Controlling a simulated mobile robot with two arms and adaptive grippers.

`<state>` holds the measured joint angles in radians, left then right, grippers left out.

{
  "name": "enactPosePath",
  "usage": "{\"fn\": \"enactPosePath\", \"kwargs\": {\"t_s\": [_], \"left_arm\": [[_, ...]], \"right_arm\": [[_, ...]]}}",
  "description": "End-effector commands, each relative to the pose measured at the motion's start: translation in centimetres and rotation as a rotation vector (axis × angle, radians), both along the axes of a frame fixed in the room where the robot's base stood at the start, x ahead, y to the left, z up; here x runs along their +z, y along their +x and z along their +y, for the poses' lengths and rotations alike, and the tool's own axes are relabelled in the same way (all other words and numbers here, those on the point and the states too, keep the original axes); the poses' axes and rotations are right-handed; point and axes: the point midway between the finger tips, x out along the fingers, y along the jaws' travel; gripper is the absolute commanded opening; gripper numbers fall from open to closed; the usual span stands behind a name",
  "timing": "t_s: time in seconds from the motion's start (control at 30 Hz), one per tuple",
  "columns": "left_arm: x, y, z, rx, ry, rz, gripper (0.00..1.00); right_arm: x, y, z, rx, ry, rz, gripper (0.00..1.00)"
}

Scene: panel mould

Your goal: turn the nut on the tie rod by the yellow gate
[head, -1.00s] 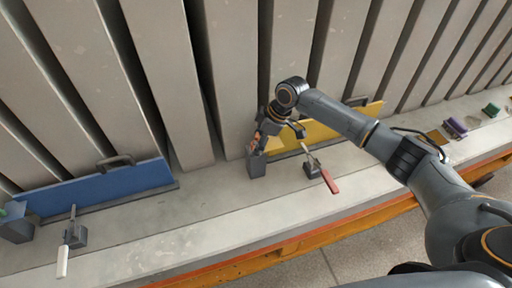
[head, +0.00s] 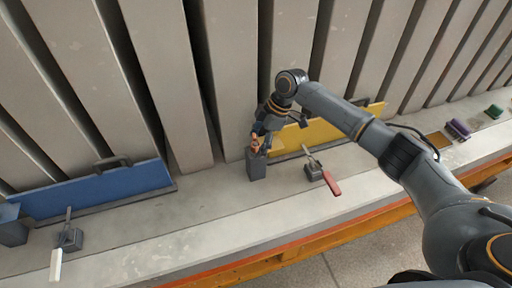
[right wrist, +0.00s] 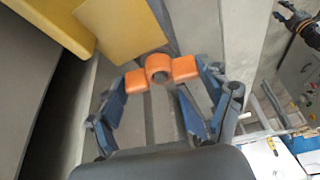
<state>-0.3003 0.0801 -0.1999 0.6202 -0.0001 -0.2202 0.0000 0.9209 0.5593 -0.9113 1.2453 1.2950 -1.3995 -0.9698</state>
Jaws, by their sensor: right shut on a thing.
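The yellow gate (head: 325,130) stands upright at the foot of the grey panels, right of centre in the head view. It also fills the upper left of the right wrist view (right wrist: 125,28). A grey block (head: 256,166) stands by its left end, and the orange-brown nut (right wrist: 158,66) is at its top, around a dark rod end. My right gripper (right wrist: 160,73) is shut on the nut, with an orange pad on each side; its fingers partly hide the nut in the head view. My left gripper (right wrist: 290,12) shows only partly in the right wrist view.
A red-handled clamp (head: 318,170) stands just right of the block. A blue gate (head: 100,190) and a white-handled clamp (head: 67,240) are at left. Purple (head: 458,128) and green (head: 494,111) items lie at right. The ledge's front strip is mostly clear.

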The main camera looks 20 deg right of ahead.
Motion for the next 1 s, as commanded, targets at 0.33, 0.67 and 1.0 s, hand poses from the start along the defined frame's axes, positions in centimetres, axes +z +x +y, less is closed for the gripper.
{"fn": "enactPosePath", "kwargs": {"t_s": [0.33, 0.67, 1.0], "left_arm": [[-2.7, 0.0, 0.0, 0.0, 0.0, 0.0, 0.42], [-3.2, 0.0, 0.0, 0.0, 0.0, 0.0, 0.42], [-5.6, 0.0, 0.0, 0.0, 0.0, 0.0, 0.42]], "right_arm": [[-0.5, 0.0, 0.0, 0.277, -0.002, 0.008, 0.42], [-0.7, 0.0, 0.0, 0.312, -0.003, 0.008, 0.42], [-0.6, 0.1, 0.0, 0.578, -0.003, 0.01, 0.42]]}}
